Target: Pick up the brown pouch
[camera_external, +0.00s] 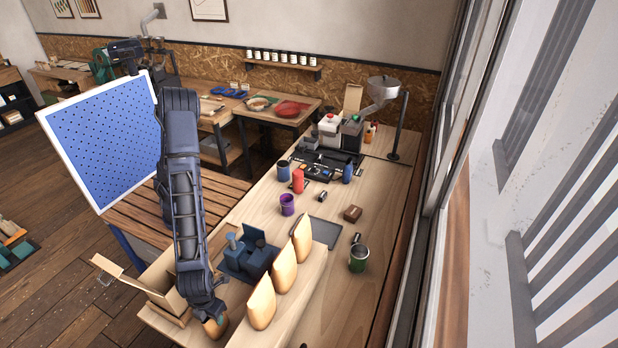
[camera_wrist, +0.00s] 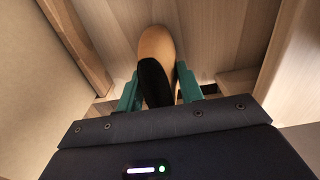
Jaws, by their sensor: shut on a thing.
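A brown pouch (camera_external: 213,328) stands at the near left end of the wooden bench, low beside the raised wooden ledge, partly hidden by my arm. In the wrist view its tan top and a dark patch or shadow (camera_wrist: 155,45) show between the teal fingers. My gripper (camera_external: 210,312) reaches down over it, and in the wrist view my gripper (camera_wrist: 158,82) is shut on the pouch, one finger at each side. Whether the pouch is lifted off the surface I cannot tell. Several similar tan pouches (camera_external: 262,303) stand in a row on the ledge to the right.
An open cardboard box (camera_external: 160,280) stands just left of my gripper. A dark blue device (camera_external: 248,256) stands behind it. A purple cup (camera_external: 287,205), a red cylinder (camera_external: 298,181) and a green can (camera_external: 358,258) are farther along the bench. The bench's right side is mostly clear.

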